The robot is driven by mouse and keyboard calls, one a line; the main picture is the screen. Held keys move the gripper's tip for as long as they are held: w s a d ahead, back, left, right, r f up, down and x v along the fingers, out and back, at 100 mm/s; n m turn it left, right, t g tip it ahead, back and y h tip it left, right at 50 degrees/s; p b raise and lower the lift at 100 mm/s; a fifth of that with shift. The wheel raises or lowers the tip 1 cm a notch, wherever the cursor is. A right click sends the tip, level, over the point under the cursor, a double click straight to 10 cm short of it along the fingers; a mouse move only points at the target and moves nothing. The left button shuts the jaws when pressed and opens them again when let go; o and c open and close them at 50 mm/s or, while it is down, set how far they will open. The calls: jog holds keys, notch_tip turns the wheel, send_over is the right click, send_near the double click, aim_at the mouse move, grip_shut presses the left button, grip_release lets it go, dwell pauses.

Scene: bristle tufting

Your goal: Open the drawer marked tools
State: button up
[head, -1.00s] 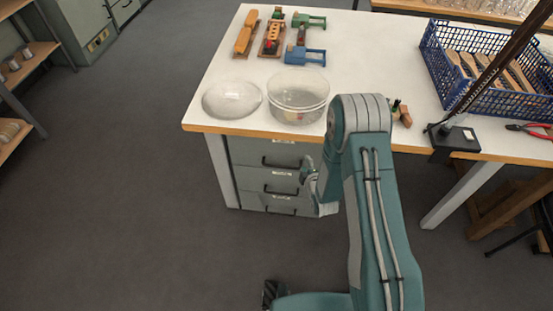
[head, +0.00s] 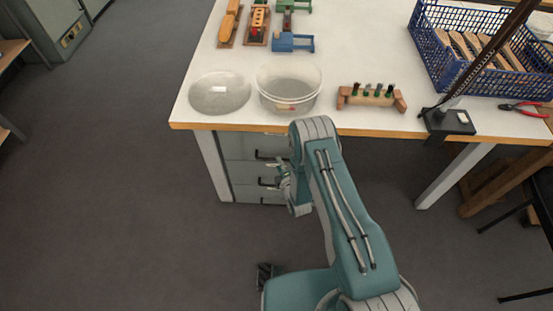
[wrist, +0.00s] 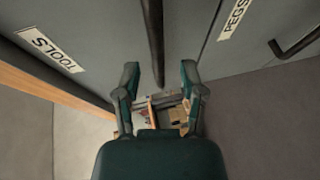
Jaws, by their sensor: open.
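The drawer marked TOOLS is the top one of the grey unit under the bench, next to the wooden edge. Its label (wrist: 50,50) shows at left in the wrist view, and its front (head: 238,147) in the head view. Its dark bar handle (wrist: 154,40) runs down from the top of the wrist view, with its lower end near the gap between my fingertips. My gripper (wrist: 160,72) is open, with one finger to each side of the handle's line. Whether the handle lies between the fingers in depth is unclear. In the head view my gripper (head: 279,170) is beside the drawer fronts.
The PEGS drawer, with its label (wrist: 233,19) and handle (wrist: 295,42), adjoins below. On the bench stand a clear bowl (head: 289,90), a peg block (head: 371,97) and a blue crate (head: 420,55). A bench leg (head: 455,176) is at right. Floor at left is clear.

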jog(key=x, duration=0.3)
jog(key=shift+w, duration=0.15)
grip_shut()
